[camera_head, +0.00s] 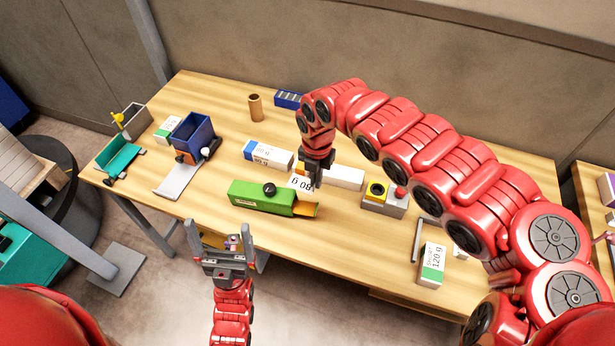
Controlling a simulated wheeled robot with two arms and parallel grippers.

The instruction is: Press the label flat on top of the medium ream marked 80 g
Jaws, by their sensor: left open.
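A white ream with a blue end (268,154) is marked 80 g and lies near the middle of the table. A white surface marked 80 g (299,184) shows just below my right gripper (312,184), behind the green box; I cannot tell whether it is a loose label or a ream's face. My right gripper points down beside it; its fingertips are too small to tell open or shut, or touching. Another white ream (345,178) lies partly hidden behind this gripper. My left gripper (220,246) is open and empty at the table's front edge.
A green box with a black knob (262,198) lies in front of the reams. A box with a yellow panel and red button (385,198) stands right of them. A 120 g ream (432,263) is at right, a blue bin (194,132) at left. The front right tabletop has free room.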

